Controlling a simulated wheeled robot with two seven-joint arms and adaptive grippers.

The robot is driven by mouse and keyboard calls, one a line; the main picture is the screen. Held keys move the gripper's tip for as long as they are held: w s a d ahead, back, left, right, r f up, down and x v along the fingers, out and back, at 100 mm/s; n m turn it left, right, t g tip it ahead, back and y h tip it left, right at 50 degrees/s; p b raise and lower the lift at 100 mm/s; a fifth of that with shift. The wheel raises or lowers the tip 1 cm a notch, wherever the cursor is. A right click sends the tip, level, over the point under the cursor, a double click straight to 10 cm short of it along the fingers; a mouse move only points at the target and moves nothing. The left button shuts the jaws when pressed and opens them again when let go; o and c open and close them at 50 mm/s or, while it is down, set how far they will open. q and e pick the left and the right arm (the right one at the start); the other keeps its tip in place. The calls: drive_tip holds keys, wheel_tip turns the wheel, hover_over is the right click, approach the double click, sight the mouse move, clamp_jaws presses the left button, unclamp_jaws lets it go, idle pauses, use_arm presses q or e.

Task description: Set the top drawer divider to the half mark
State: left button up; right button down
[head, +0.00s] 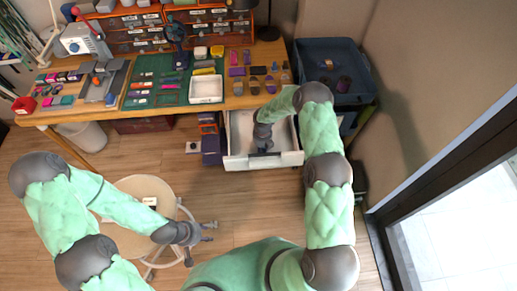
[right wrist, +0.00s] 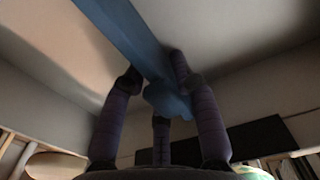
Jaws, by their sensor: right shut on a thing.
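The top drawer (head: 235,125) stands pulled out, white inside, under the right end of the workbench. My right gripper (head: 264,147) reaches down into it near the front wall. In the right wrist view, the divider (right wrist: 128,38) is a long blue bar crossing the pale drawer. The fingers of my right gripper (right wrist: 154,78) are on both sides of it and shut on it, by a rounded blue knob. The half mark cannot be made out. My left gripper (head: 209,232) is empty, with its fingers apart, beside the round stool.
The wooden workbench (head: 125,115) carries a green mat, a white tray (head: 206,89) and several small coloured parts. A dark blue bin (head: 345,95) stands right of the drawer. The round stool (head: 135,190) is on the floor at left. The floor before the drawer is clear.

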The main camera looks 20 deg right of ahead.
drive_tip(key=shift+w+r, duration=0.1)
drive_tip(key=c, duration=1.2)
unclamp_jaws()
wheel_tip(320, 180, up, 12)
